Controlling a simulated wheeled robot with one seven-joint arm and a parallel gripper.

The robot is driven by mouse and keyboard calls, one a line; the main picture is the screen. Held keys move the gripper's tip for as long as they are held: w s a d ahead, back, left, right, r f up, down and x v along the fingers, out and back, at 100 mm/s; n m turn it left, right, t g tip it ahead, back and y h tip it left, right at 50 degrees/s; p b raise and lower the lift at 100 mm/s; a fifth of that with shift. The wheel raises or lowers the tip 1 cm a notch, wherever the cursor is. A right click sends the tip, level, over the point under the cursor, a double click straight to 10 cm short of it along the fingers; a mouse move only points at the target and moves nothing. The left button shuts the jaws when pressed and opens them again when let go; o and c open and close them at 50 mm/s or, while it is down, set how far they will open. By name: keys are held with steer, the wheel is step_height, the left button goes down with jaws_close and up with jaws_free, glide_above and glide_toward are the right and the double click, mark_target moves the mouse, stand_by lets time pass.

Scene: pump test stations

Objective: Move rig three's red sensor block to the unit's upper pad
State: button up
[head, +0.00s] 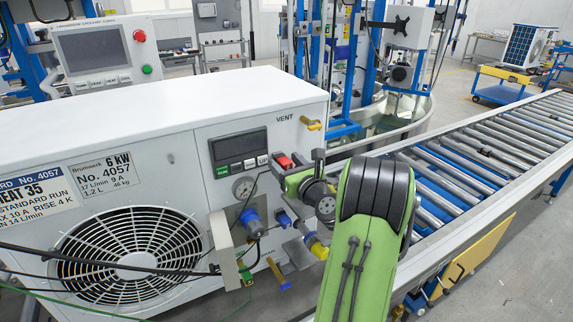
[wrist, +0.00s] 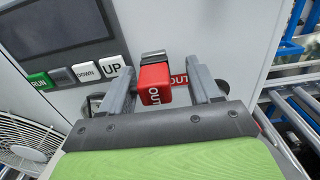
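The red sensor block (head: 285,162), marked OUT, is at the unit's front panel, right of the display. In the wrist view the block (wrist: 155,84) lies between my two fingers, with a grey piece at its upper edge. My gripper (head: 296,172) is open around it. A gap shows between the block and the right finger; the left finger is close, and I cannot tell if it touches. A red OUT label (wrist: 179,79) shows on the panel behind. I cannot make out the upper pad or the rig number.
A roller conveyor (head: 480,165) runs along the right.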

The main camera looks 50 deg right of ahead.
steer(key=shift+a+f, duration=0.1)
steer(key=shift+a, duration=0.15)
steer(key=shift+s+f, duration=0.1)
steer(key=shift+s, duration=0.1)
steer(key=b+v, duration=0.4)
steer(key=v, duration=1.1)
steer(key=shift+s+r+b, duration=0.15)
steer(key=shift+r+b, duration=0.05)
steer(key=shift+b, duration=0.1)
